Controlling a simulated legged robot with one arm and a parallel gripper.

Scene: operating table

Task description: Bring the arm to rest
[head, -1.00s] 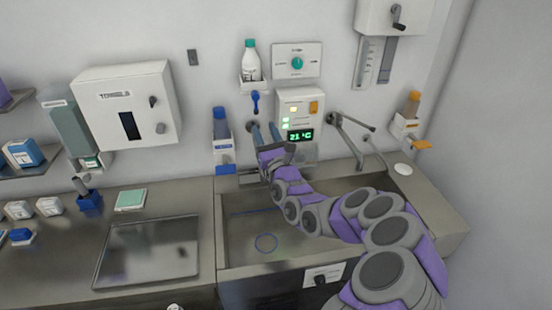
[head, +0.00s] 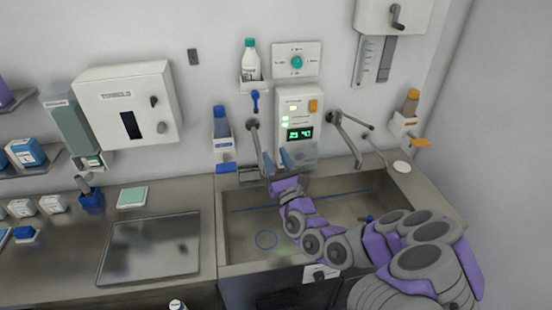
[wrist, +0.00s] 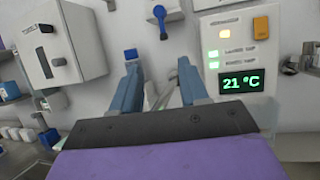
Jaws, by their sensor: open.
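My gripper (head: 276,162) is open and empty, held above the back part of the sink (head: 235,228). Its two blue-grey fingers point toward the back wall, and they also show spread apart in the wrist view (wrist: 158,85). The purple and grey arm reaches in from the lower right of the head view, over the sink. In the head view the fingers are in front of the wall below the control panel (head: 298,112), which reads 21 °C. The panel also shows to the right of the fingers in the wrist view (wrist: 238,50). I cannot tell whether the fingers touch anything.
A faucet (head: 346,140) is on the wall right of the panel. A blue-capped dispenser (head: 221,125) and a green-capped bottle (head: 250,62) hang nearby. A towel box (head: 125,105) is at left above a metal tray (head: 150,248). Open air lies above the counter at left.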

